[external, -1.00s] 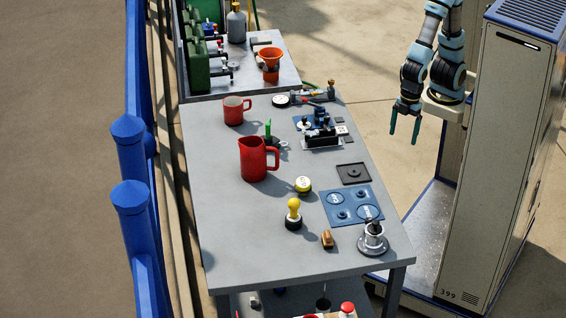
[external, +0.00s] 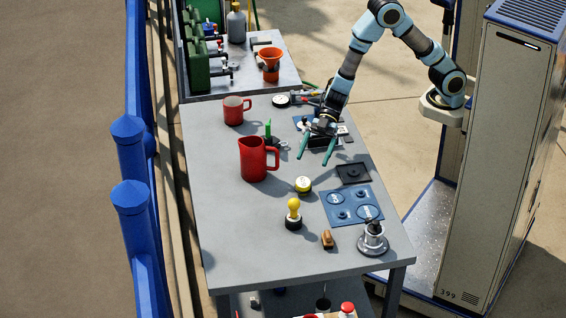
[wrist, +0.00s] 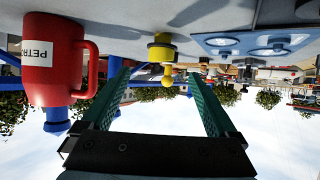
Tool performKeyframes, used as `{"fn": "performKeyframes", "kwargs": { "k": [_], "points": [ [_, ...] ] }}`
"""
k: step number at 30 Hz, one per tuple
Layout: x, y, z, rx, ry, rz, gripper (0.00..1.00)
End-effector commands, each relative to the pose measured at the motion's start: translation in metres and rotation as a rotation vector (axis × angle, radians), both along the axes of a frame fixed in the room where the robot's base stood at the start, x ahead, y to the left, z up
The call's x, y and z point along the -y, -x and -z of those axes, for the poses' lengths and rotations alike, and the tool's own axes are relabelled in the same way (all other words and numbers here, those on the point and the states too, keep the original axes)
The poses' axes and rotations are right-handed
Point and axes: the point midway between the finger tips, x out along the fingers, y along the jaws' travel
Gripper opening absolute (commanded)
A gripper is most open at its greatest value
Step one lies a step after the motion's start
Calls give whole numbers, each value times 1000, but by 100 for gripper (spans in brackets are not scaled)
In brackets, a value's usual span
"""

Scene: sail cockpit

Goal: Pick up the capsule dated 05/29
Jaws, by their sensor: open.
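No date reading 05/29 is legible in either view, so I cannot tell for sure which thing is the capsule. In the upside-down wrist view the yellow-topped piece (wrist: 160,52) shows beyond my fingertips. My gripper (external: 316,158) is open and empty above the table, fingers pointing down and toward the camera, over the area behind the yellow-topped piece. Its two green fingers also show in the wrist view (wrist: 156,78).
A yellow-knobbed black piece (external: 293,213), a wooden block (external: 327,239) and a metal flanged fitting (external: 373,240) stand nearer the front. A blue panel with round discs (external: 351,206) and a black square plate (external: 352,173) lie right. A red mug (external: 236,110) stands farther back.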

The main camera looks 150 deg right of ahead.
Motion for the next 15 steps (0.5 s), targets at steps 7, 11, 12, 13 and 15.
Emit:
{"fn": "performKeyframes", "kwargs": {
  "k": [7,11,12,13,15],
  "points": [
    [-5,-23,11,16,-14,-20,94],
    [-8,-40,20,16,-13,-18,94],
    [-9,-43,21,16,-13,-18,94],
    [-9,-45,22,17,-12,-18,94],
    [-9,-49,24,17,-13,-18,94]
  ]
}}
